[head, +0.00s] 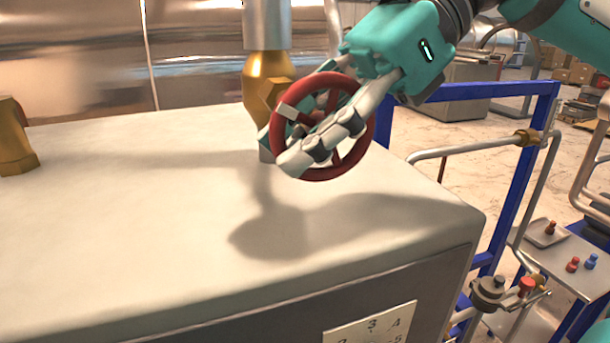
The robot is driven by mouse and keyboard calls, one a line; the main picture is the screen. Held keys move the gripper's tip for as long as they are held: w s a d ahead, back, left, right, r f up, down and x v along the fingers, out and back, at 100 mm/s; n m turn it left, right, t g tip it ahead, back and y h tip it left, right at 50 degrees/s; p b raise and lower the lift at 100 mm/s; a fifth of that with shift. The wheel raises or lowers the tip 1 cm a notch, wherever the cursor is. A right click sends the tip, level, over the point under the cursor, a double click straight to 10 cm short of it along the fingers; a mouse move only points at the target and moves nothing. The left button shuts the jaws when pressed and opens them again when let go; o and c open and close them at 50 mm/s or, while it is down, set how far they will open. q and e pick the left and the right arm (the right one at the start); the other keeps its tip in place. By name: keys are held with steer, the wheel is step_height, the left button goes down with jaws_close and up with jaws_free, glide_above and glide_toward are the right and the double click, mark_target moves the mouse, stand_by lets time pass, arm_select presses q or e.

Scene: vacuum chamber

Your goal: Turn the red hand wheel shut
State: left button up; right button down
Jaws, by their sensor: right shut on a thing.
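The red hand wheel (367,133) stands on a brass valve body (266,78) above the pale top of a cabinet, right of the middle in the head view. My right gripper (284,151) reaches in from the upper right. Its fingers lie across the wheel, one in front and one behind, and it is shut on the wheel. The front finger covers part of the hub and spokes. A small pale tab (288,111) shows at the wheel's left side. My left gripper is not in view.
The pale cabinet top (120,230) is clear around the valve. Another brass fitting (14,140) stands at the far left. A blue frame (525,170) and metal pipes (480,148) run at the right. A numbered plate (372,325) is on the cabinet's front.

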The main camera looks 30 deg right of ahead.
steer(key=y+b, duration=0.2)
steer(key=t+y+b, duration=0.1)
steer(key=y+b, duration=0.1)
steer(key=shift+r+y, duration=0.2)
steer(key=shift+y, duration=0.1)
steer(key=y+b, duration=0.2)
steer(key=shift+r+t+y, duration=0.3)
steer(key=shift+r, duration=0.05)
steer(key=shift+d+r+y, duration=0.1)
steer(key=shift+r+y, duration=0.15)
steer(key=shift+y, duration=0.55)
steer(key=shift+d+r+t+y, duration=0.15)
steer(key=shift+r+t+y, duration=0.1)
steer(key=shift+t+y, duration=0.65)
steer(key=shift+y, duration=0.4)
steer(key=c, duration=1.3)
jaws_free()
steer(key=shift+g, duration=0.4)
